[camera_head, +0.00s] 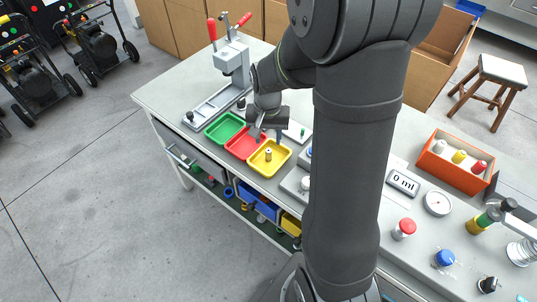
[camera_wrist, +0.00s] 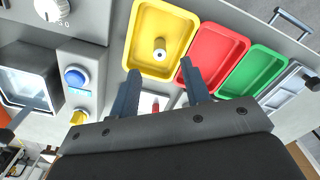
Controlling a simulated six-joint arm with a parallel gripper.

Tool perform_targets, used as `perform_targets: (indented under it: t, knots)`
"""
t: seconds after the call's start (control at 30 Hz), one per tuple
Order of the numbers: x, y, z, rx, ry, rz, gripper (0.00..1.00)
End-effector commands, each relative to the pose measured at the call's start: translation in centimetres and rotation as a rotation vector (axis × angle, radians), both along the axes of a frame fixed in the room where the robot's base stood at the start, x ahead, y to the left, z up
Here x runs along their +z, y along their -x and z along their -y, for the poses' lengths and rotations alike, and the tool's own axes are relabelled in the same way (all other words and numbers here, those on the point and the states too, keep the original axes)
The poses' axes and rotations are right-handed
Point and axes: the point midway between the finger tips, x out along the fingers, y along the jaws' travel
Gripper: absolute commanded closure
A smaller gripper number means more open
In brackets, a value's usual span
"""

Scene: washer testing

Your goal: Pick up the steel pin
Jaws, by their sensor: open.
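A small upright cylinder (camera_head: 268,155) stands in the yellow tray (camera_head: 257,168). In the wrist view this cylinder (camera_wrist: 159,46) has a pale round top with a dark centre and a tan-grey side. I cannot tell for sure that it is the steel pin. My gripper (camera_head: 268,141) is above the trays, close to the cylinder, with its jaws apart. In the wrist view my gripper's fingers (camera_wrist: 160,74) are spread and empty, with the cylinder beyond their tips. A red-tipped object (camera_wrist: 155,105) and a grey rod-like piece show between the fingers, partly hidden.
A red tray (camera_head: 240,149) and a green tray (camera_head: 224,127) stand beside the yellow one. A lever press (camera_head: 232,60) stands behind them. A control box with a blue button (camera_wrist: 75,76) is beside the yellow tray. An orange box (camera_head: 440,168) holds coloured bottles at right.

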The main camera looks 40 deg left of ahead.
Motion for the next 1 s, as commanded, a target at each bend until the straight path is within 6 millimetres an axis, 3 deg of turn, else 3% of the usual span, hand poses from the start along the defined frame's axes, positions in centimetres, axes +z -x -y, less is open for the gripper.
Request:
perform_targets:
  t: [0.17,0.5,0.8,0.83,1.0]
  knots:
    - [-1.1,0.0,0.0,0.000,0.001,-0.001,0.57]
    - [-5.3,-0.2,0.0,0.001,0.002,-0.001,0.57]
    - [-5.8,-0.3,0.0,0.001,0.000,0.000,0.57]
    - [-5.8,-0.3,0.0,0.001,0.000,0.000,0.59]
    - [-5.8,-0.3,0.0,0.001,0.000,0.000,0.92]
